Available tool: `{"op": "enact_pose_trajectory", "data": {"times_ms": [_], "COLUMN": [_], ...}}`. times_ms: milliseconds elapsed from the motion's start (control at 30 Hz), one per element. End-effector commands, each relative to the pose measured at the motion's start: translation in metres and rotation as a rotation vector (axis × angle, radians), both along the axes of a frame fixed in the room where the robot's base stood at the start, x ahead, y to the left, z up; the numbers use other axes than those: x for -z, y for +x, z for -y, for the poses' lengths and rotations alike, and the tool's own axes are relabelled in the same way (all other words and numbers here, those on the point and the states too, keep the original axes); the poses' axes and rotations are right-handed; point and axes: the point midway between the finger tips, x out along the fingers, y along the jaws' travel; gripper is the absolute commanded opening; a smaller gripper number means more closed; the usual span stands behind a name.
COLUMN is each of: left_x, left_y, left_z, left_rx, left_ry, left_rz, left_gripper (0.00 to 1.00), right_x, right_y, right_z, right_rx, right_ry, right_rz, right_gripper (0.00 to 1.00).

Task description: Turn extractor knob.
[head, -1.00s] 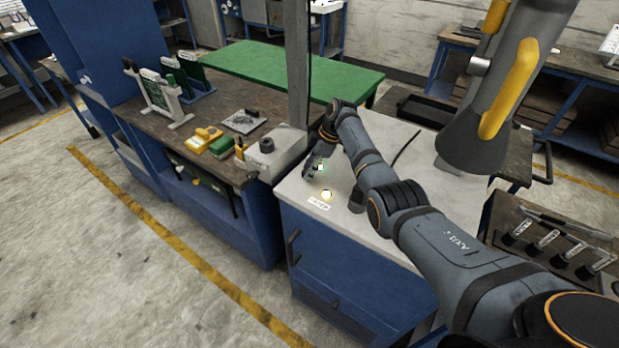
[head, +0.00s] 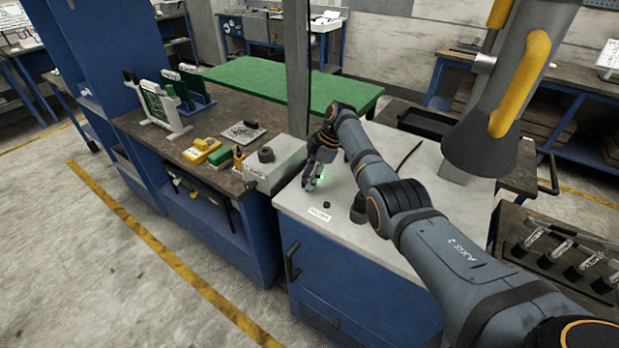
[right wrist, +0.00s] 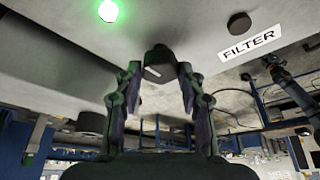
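The extractor knob (right wrist: 160,62) is a dark round knob with a white mark on the grey top of the blue cabinet. In the head view my right gripper (head: 311,178) points down at the worktop and hides the knob. A FILTER label (right wrist: 250,43) lies beside a dark round lamp (right wrist: 239,23). My left gripper is not in view.
The extractor hood (head: 480,140) with a yellow handle hangs at the upper right. A grey box (head: 285,160) with a black knob stands left of my gripper. Tools and boards stand on the brown bench (head: 150,130). The worktop's front corner (head: 345,230) is clear.

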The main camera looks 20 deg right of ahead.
Motion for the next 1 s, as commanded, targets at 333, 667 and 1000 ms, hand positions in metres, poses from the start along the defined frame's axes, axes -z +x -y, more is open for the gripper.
{"op": "enact_pose_trajectory", "data": {"times_ms": [333,667,1000], "left_x": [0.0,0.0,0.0], "left_y": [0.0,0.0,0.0], "left_z": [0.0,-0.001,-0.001], "left_rx": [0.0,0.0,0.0], "left_ry": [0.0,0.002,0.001], "left_rz": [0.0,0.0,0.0], "left_gripper": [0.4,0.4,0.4], "right_x": [0.0,-0.037,-0.102], "right_y": [0.0,0.0,-0.004], "right_z": [0.0,0.015,0.042], "right_rx": [0.001,0.001,0.002], "right_ry": [0.001,0.0,0.001], "right_rz": [0.0,0.005,0.002], "right_gripper": [0.61,0.61,0.61]}}
